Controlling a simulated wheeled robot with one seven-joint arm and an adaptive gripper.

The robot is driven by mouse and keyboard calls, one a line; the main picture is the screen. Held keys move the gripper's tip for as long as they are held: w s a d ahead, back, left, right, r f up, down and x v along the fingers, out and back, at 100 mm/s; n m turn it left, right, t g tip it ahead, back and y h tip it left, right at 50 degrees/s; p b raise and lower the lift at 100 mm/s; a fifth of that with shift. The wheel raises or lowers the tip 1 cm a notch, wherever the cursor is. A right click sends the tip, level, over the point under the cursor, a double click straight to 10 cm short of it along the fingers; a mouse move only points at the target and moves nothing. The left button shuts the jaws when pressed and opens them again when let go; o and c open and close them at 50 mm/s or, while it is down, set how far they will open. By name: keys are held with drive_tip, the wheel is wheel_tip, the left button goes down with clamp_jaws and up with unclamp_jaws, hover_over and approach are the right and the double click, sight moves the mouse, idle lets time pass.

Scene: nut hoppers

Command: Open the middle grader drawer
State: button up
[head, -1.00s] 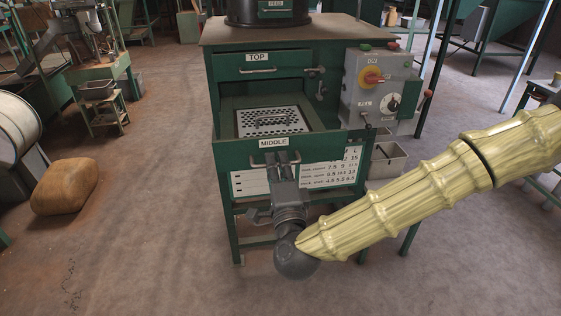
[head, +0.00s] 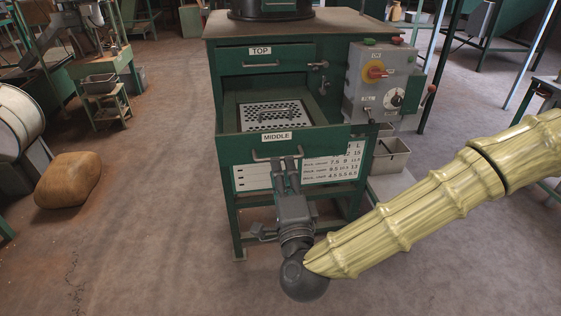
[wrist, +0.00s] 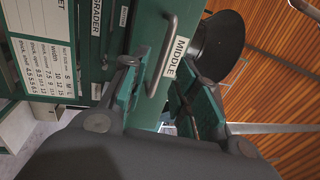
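The green middle drawer (head: 236,152), labelled MIDDLE, stands pulled out from the grader cabinet, and a perforated metal tray (head: 273,114) shows inside it. Its bar handle (head: 263,158) is on the front face; the handle also shows in the wrist view (wrist: 163,58). My gripper (head: 286,164) is just in front of the drawer face, at the right part of the handle. In the wrist view my fingers (wrist: 158,98) are spread apart, with the handle ahead between them and nothing held. Whether a finger touches the handle I cannot tell.
The top drawer (head: 265,64) is shut. A grey control box (head: 376,80) with red and black knobs is on the cabinet's right, above a metal bin (head: 391,156). A brown sack (head: 68,180) lies at left. The floor in front is clear.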

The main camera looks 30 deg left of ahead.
drive_tip(key=v, duration=0.7)
drive_tip(key=shift+s, duration=0.15)
drive_tip(key=shift+d, duration=0.1)
drive_tip(key=s+d+f+n+g+h+p, duration=0.1)
drive_tip(key=d+f+n+g+h, duration=0.2)
drive_tip(key=f, duration=0.6)
drive_tip(key=s+d+f+n+g+p, duration=0.1)
drive_tip(key=d+f+n+g, duration=0.15)
drive_tip(key=d+f, duration=0.5)
drive_tip(key=s+d+f+n+g+h+p, duration=0.1)
drive_tip(key=d+f+n+g+h+p, duration=0.15)
drive_tip(key=f, duration=0.75)
drive_tip(key=s+d+f+g+h, duration=0.2)
drive_tip(key=s+d+f, duration=0.2)
drive_tip(key=d, duration=0.6)
drive_tip(key=s+d+f+n+g+h+p, duration=0.1)
drive_tip(key=s+d+f+g+h, duration=0.1)
drive_tip(key=d, duration=0.8)
drive_tip(key=s+d+f+n+g+h+p, duration=0.1)
drive_tip(key=s+d+f+g+h, duration=0.1)
drive_tip(key=s+d+f+g, duration=0.2)
drive_tip(key=s+d+f, duration=0.3)
drive_tip(key=s+d, duration=0.1)
drive_tip(key=d, duration=0.2)
drive_tip(key=shift+s+h, duration=0.2)
drive_tip(key=shift+h, duration=0.15)
